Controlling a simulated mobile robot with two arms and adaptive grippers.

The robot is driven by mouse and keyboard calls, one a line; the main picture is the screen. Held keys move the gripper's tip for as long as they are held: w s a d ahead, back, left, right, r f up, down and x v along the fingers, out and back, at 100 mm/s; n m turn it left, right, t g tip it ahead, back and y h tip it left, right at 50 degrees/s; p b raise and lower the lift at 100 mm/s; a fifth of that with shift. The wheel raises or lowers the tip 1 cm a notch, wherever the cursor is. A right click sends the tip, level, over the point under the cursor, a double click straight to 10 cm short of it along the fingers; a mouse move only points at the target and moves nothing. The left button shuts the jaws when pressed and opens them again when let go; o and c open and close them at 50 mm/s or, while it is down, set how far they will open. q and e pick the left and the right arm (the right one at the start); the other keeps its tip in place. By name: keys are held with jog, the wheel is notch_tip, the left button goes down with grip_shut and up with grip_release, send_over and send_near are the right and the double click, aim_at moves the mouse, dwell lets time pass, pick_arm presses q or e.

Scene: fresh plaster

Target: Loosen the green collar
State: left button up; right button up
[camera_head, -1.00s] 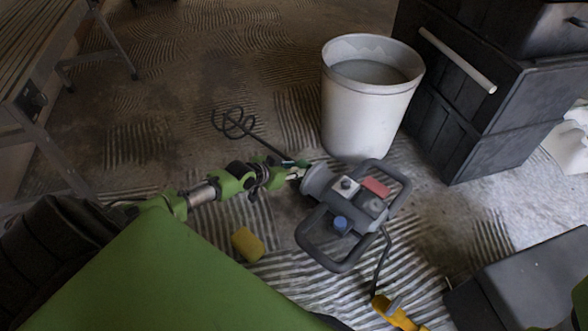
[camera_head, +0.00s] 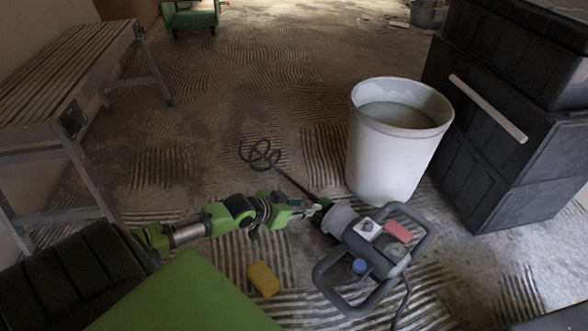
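A paddle mixer (camera_head: 375,245) with a grey body, looped handles and a red and a blue control lies on the floor. Its dark shaft (camera_head: 292,181) runs up-left to a spiral paddle (camera_head: 260,155). The green collar is hard to pick out; it seems to be at the shaft's body end, partly hidden by my gripper. My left gripper (camera_head: 312,210) comes in from the left and reaches the shaft just beside the grey neck. Its fingers are small and dark here, so whether they are closed on the collar does not show. My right gripper is out of view.
A white bucket (camera_head: 390,165) of greyish liquid stands just behind the mixer. Stacked black cases (camera_head: 500,165) stand at right. A yellow sponge (camera_head: 263,280) lies below my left arm. A slatted bench (camera_head: 70,70) stands at left. The floor beyond the paddle is mostly clear.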

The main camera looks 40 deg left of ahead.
pick_arm(q)
jog(key=v, duration=0.4)
jog(key=shift+d, duration=0.1)
dwell(0.5)
